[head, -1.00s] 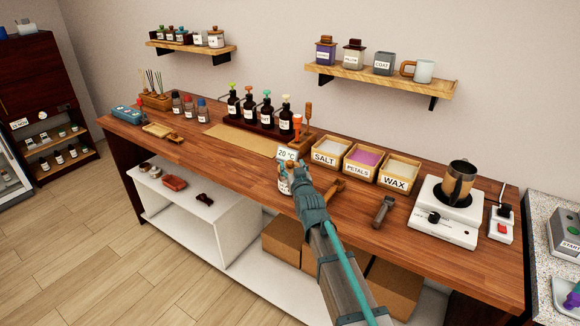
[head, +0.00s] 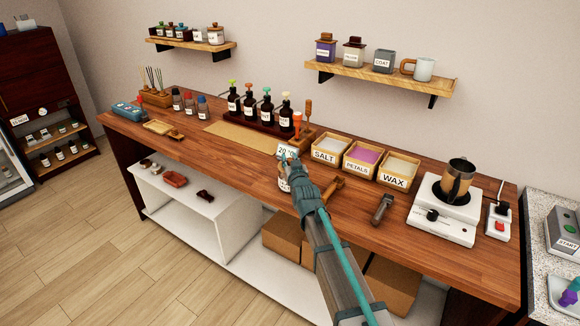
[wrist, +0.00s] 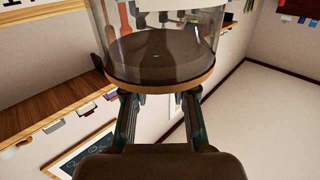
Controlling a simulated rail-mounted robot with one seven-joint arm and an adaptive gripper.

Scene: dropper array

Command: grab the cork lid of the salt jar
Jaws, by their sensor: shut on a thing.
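The salt jar (wrist: 160,38) is clear glass and fills the upper middle of the wrist view. Its round brown cork lid (wrist: 160,84) faces my gripper (wrist: 160,98), whose two fingers meet the lid from either side. My gripper is shut on the cork lid, and the lid sits against the jar's end with no clear gap. In the head view, a small labelled jar (head: 283,184) stands at the counter's front edge, mostly hidden behind my gripper and arm. The fingertips are hard to make out there.
Boxes marked SALT (head: 330,151), PETALS (head: 363,160) and WAX (head: 398,171) stand to the right. Pump bottles (head: 266,108) stand behind. A hot plate (head: 446,207) is at the right.

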